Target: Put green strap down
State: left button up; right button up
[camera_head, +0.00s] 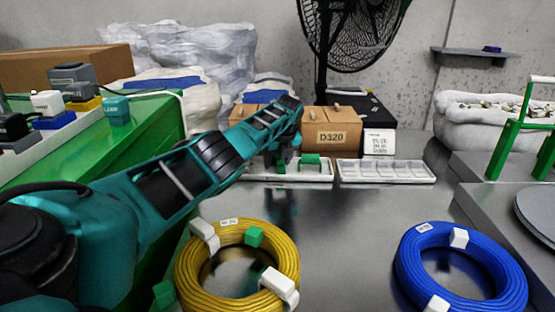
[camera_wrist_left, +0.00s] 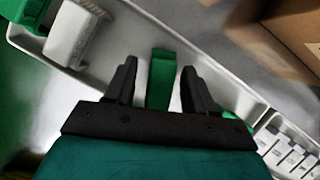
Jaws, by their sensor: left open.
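My left gripper (camera_head: 282,163) reaches over the white tray (camera_head: 322,178) at the back of the table. In the left wrist view the gripper (camera_wrist_left: 158,70) is open, with its two dark fingers apart. A green strap (camera_wrist_left: 161,75) lies between the fingers, with a gap to each, over the white tray (camera_wrist_left: 135,45). The head view shows a small green piece (camera_head: 280,168) under the gripper and a green strap (camera_head: 310,160) on the tray just to its right. Another green piece (camera_wrist_left: 28,14) and a white strap (camera_wrist_left: 75,35) sit at the tray's upper left in the wrist view. My right gripper is not in view.
A yellow cable coil (camera_head: 185,272) with white and green straps lies in front. A blue cable coil (camera_head: 405,270) lies at the right. A second white tray (camera_head: 385,180) and cardboard boxes (camera_head: 333,132) stand behind. The table between the coils is clear.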

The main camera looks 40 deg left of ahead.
pick_arm(q)
jog(key=p+v, duration=0.5)
jog(key=v, duration=0.7)
jog(key=shift+r, duration=0.1)
